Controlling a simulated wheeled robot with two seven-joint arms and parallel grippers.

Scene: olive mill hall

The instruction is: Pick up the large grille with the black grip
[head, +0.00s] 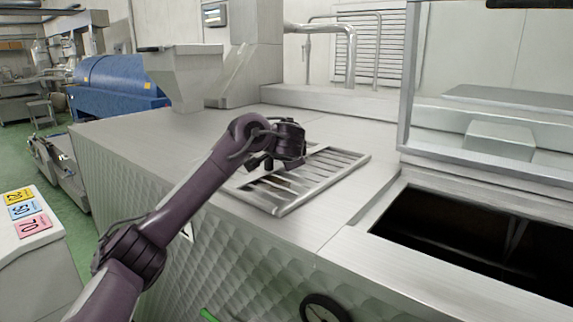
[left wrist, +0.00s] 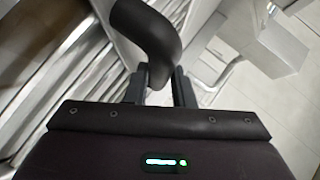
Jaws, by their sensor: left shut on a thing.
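The large grille (head: 325,185) is a silver metal frame with parallel bars, lying on the flat steel top of the machine in the head view. Its bars also show at the left of the left wrist view (left wrist: 75,72). My left gripper (head: 264,163) is over the grille's far left part. In the left wrist view the black grip (left wrist: 150,32), a thick curved handle, runs down between the two fingers of my left gripper (left wrist: 160,88), which are shut on it. In the head view the hand hides the grip. My right gripper is in neither view.
A dark rectangular opening (head: 470,240) lies right of the grille, with a raised clear-panelled cover (head: 490,130) behind it. A steel hopper (head: 185,80) stands at the back left. The steel top (head: 150,140) left of the grille is clear.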

